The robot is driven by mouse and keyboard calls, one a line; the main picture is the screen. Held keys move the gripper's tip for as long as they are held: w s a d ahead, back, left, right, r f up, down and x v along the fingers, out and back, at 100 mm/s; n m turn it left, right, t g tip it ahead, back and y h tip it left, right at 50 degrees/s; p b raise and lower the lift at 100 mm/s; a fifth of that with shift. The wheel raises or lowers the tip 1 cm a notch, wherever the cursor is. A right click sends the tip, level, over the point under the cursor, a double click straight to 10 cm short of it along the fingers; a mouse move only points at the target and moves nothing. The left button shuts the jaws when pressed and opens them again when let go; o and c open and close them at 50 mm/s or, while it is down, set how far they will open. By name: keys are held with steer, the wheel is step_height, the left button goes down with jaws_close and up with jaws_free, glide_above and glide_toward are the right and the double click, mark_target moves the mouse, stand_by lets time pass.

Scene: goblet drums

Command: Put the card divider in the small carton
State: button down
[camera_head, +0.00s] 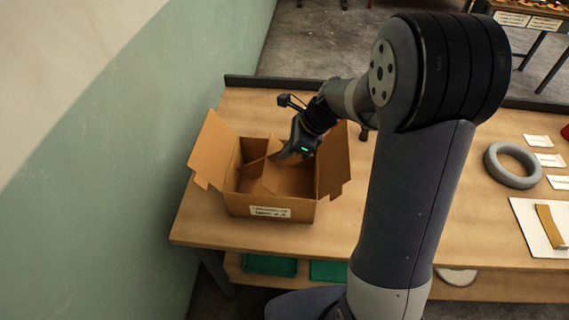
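The small carton (239,207) stands open on the left part of the workbench, its flaps spread outward and a white label on its front wall. The card divider (268,175), brown card like the carton, shows inside the walls as upright panels that meet at an angle. It looks slightly tilted, and I cannot tell whether it rests on the carton floor. My gripper (283,156) reaches down over the back right of the carton, with its tips at or very near the divider's top edge. Whether the fingers are closed on the card is too small to tell.
The workbench (310,250) has bare wood in front of the carton. A grey ring (513,165), white labels and a white board (537,228) with a curved tan piece lie at the right. A green wall (110,190) is close on the left. Green trays (270,265) sit below.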

mark_target(287, 163)
steer(key=shift+f, duration=2.15)
steer(key=shift+f, duration=0.25)
steer(key=c, duration=1.6)
jaws_free()
steer(key=shift+r, duration=0.1)
steer(key=shift+c, duration=0.2)
steer(key=shift+r, duration=0.25)
steer(key=v, duration=1.1)
steer(key=shift+d+r, duration=0.3)
